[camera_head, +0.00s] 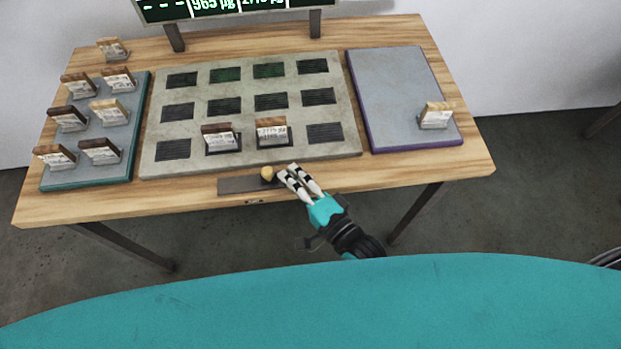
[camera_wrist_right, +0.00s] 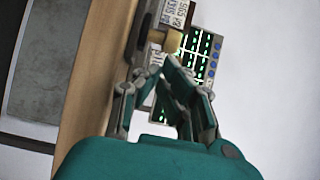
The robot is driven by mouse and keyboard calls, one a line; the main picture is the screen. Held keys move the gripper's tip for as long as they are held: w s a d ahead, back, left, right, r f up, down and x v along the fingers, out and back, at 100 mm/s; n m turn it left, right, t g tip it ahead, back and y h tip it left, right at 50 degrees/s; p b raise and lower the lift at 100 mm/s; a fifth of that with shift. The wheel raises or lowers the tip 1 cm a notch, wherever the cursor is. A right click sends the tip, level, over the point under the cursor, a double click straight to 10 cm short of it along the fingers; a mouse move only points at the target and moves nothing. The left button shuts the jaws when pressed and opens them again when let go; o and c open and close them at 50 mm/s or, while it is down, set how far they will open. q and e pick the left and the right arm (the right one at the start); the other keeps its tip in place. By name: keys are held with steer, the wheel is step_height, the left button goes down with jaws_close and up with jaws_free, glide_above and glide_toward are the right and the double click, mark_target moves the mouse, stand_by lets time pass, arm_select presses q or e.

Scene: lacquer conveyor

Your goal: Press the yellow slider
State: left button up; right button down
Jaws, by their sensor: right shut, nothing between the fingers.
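The yellow slider (camera_head: 267,173) is a small round knob on a dark metal strip (camera_head: 236,184) at the front edge of the wooden table. It stands toward the right part of the strip. In the right wrist view the knob (camera_wrist_right: 172,41) shows just beyond the fingers. My right gripper (camera_head: 286,172) is shut and empty, with its fingertips close to the right side of the knob. I cannot tell whether they touch it. My left gripper is not in view.
A grey board (camera_head: 250,153) with dark square pads lies behind the strip, with two small wood-topped card blocks on it. A teal-edged tray (camera_head: 88,180) with several blocks is left, a purple-edged tray (camera_head: 390,80) with one block right. A display (camera_head: 160,10) stands at the back.

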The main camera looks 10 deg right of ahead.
mark_target(252, 190)
steer(key=shift+w+a, duration=0.1)
steer(key=shift+a, duration=0.15)
steer(key=a, duration=0.8)
steer(key=shift+a, duration=0.35)
steer(key=shift+d, duration=0.1)
